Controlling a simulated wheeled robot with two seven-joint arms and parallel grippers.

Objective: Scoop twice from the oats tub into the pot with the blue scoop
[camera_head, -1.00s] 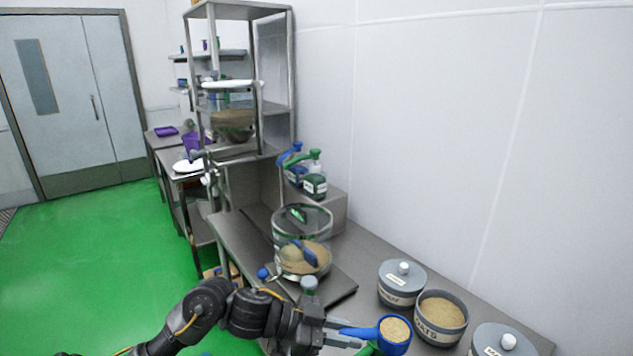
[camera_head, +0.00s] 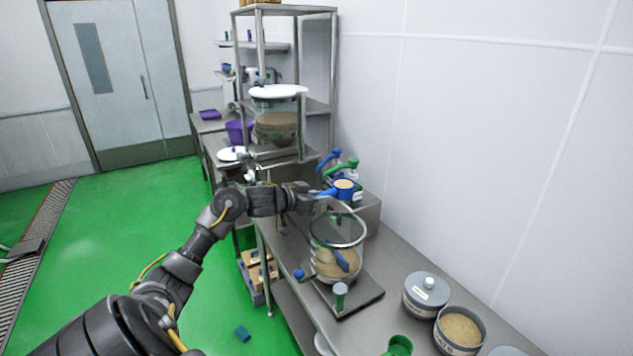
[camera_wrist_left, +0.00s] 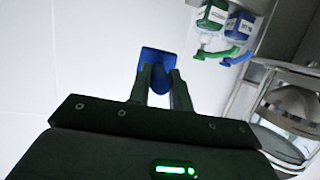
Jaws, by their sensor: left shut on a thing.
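My left gripper (camera_head: 308,194) is shut on the handle of the blue scoop (camera_head: 338,193). The scoop is held above the far side of the pot, its bowl level and filled with pale oats. In the left wrist view the blue scoop (camera_wrist_left: 157,62) shows between the fingers. The clear pot (camera_head: 338,232) stands on a dark plate on the steel table, with tan contents and a blue utensil inside. The open oats tub (camera_head: 460,332) sits at the lower right, holding tan oats. My right gripper is not in view.
A lidded grey tub (camera_head: 426,294) stands beside the oats tub. A green cup-like item (camera_head: 399,345) is at the front edge. Pump bottles with blue and green tops (camera_head: 345,166) stand behind the pot, close to the scoop. A steel rack (camera_head: 318,75) rises beyond.

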